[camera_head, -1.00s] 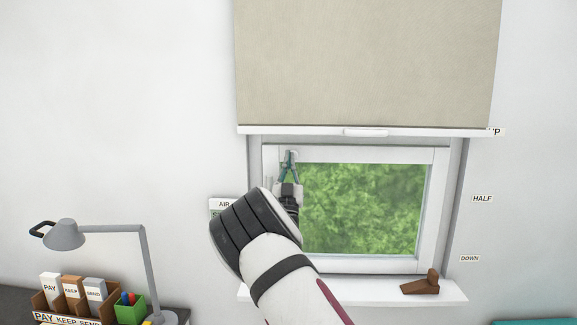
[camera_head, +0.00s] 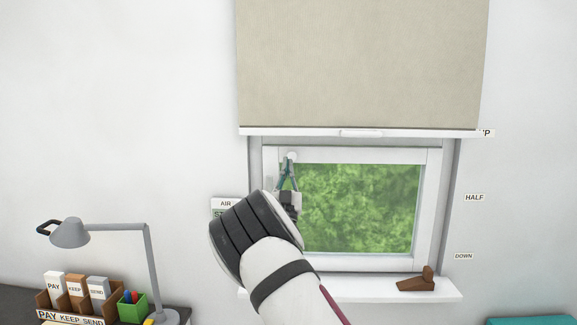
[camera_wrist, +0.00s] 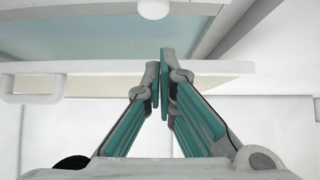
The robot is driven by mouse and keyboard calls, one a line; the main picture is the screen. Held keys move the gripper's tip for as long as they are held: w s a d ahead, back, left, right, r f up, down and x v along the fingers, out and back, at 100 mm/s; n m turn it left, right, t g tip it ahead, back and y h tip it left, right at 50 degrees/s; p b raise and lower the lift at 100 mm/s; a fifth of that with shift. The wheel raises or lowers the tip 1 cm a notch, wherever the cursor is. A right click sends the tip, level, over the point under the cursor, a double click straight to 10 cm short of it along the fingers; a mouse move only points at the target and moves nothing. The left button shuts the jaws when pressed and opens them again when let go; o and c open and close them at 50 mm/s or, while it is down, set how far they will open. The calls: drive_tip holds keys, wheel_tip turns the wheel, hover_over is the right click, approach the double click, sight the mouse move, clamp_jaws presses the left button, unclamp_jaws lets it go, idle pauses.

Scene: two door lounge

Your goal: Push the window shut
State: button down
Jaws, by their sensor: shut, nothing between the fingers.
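The white-framed window (camera_head: 432,200) is set in the wall below a half-lowered blind, with green foliage behind its glass. I cannot tell how far its sash stands open. A round white knob (camera_head: 291,156) is on the sash's upper left corner; it also shows at the top of the wrist view (camera_wrist: 153,8). My gripper (camera_head: 288,161) is at the sash's upper left, just below the knob in the picture. In the wrist view its teal fingers (camera_wrist: 160,62) are shut with nothing between them. I cannot tell whether they touch the sash. My arm hides the sash's lower left.
A brown wedge (camera_head: 416,284) sits on the right of the white sill (camera_head: 378,290). The beige blind (camera_head: 360,65) has a white bottom bar with a handle (camera_head: 361,133). A grey lamp (camera_head: 70,233), a letter rack (camera_head: 75,294) and a green pen box (camera_head: 132,306) stand at lower left.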

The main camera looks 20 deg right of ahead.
drive_tip(key=v, duration=0.8)
drive_tip(key=s+d+r+m+g+y, duration=0.2)
drive_tip(key=s+d+r+m+g, duration=0.1)
drive_tip(key=d+g, duration=0.5)
drive_tip(key=s+a+f+n+g+y, duration=0.2)
drive_tip(key=s+a+g, duration=0.1)
drive_tip(key=s, duration=1.2)
drive_tip(key=s+a+f+n+g+y, duration=0.2)
drive_tip(key=s+g, duration=0.3)
drive_tip(key=s, duration=0.9)
drive_tip(key=s+a+f+n+g+y, duration=0.2)
drive_tip(key=s+a+g, duration=0.1)
drive_tip(key=s, duration=1.2)
drive_tip(key=shift+s+a+f+n+g+y+b, duration=0.3)
drive_tip(key=shift+g, duration=0.6)
